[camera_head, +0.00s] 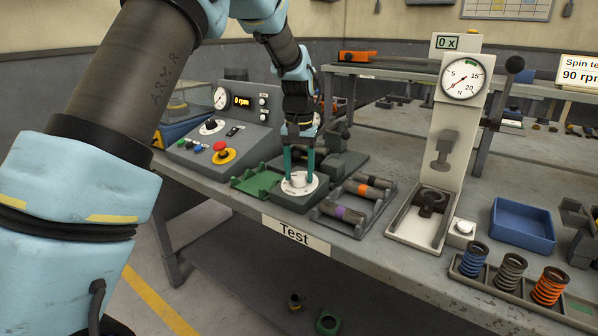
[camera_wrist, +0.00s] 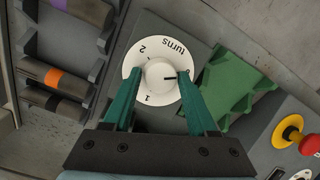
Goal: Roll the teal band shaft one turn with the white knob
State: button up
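The white knob (camera_head: 298,180) sits at the centre of a white dial on a dark green box. In the wrist view the knob (camera_wrist: 160,74) has a dark pointer line towards the right, and the dial (camera_wrist: 134,62) reads "1", "2" and "turns". My gripper (camera_head: 299,170) points down over the dial. Its two teal fingers (camera_wrist: 160,84) stand on either side of the knob, with what look like narrow gaps. I cannot make out a shaft with a teal band; my gripper and wrist hide part of the area behind the dial.
A rack (camera_head: 325,213) with purple and orange banded shafts stands right of the dial box. A green cradle (camera_head: 258,180) stands at its left. The control panel (camera_head: 222,142) with a red button is further left. The arbor press (camera_head: 447,150) stands to the right.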

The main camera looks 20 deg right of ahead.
grip_shut()
